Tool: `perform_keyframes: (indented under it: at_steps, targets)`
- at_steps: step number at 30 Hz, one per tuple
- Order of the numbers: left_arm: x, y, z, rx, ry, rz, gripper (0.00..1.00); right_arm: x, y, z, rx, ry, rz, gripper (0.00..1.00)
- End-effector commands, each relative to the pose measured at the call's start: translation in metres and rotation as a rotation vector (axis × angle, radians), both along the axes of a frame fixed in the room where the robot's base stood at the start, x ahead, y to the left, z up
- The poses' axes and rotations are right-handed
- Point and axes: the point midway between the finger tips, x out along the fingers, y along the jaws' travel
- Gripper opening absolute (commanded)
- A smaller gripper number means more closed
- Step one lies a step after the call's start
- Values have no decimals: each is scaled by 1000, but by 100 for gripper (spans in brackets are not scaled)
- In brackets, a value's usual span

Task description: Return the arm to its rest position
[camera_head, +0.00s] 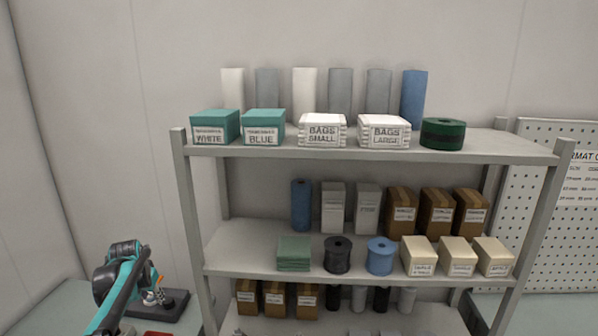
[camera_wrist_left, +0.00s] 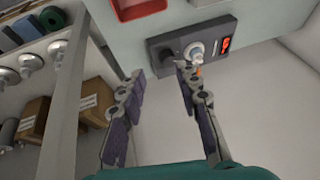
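My left arm, teal and dark grey, comes in at the lower left of the head view, bent over a bench. Its gripper (camera_head: 154,292) is small there, close to a dark device (camera_head: 174,304) on the bench. In the left wrist view the two fingers of my left gripper (camera_wrist_left: 158,74) stand apart with nothing between them. The dark device (camera_wrist_left: 168,52) lies beyond the fingertips, with a pale round knob and a red display. The right fingertip overlaps its lower edge in the picture; I cannot tell whether they touch. My right gripper is in neither view.
A grey shelf unit (camera_head: 375,263) with boxes, rolls and bags stands right of my left arm; its shelves also show at the left of the wrist view. A red tray (camera_wrist_left: 143,8) lies on the bench (camera_wrist_left: 105,40). A pegboard (camera_head: 555,235) stands at far right.

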Motion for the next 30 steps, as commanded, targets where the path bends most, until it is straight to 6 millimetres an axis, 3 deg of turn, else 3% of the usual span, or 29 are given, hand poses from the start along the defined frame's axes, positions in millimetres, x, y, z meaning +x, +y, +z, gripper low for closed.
perform_keyframes:
  at_steps: [8,13,20,24,30]
  targets:
    - [-33,-50,25,-15,-28,4,33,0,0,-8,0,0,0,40]
    - [-72,-95,41,-34,-56,9,33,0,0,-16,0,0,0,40]
    - [-164,-173,43,-79,-111,17,33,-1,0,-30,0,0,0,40]
    - [-225,-212,26,-113,-143,21,33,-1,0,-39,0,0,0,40]
    - [-297,-248,-15,-160,-181,28,33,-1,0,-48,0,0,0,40]
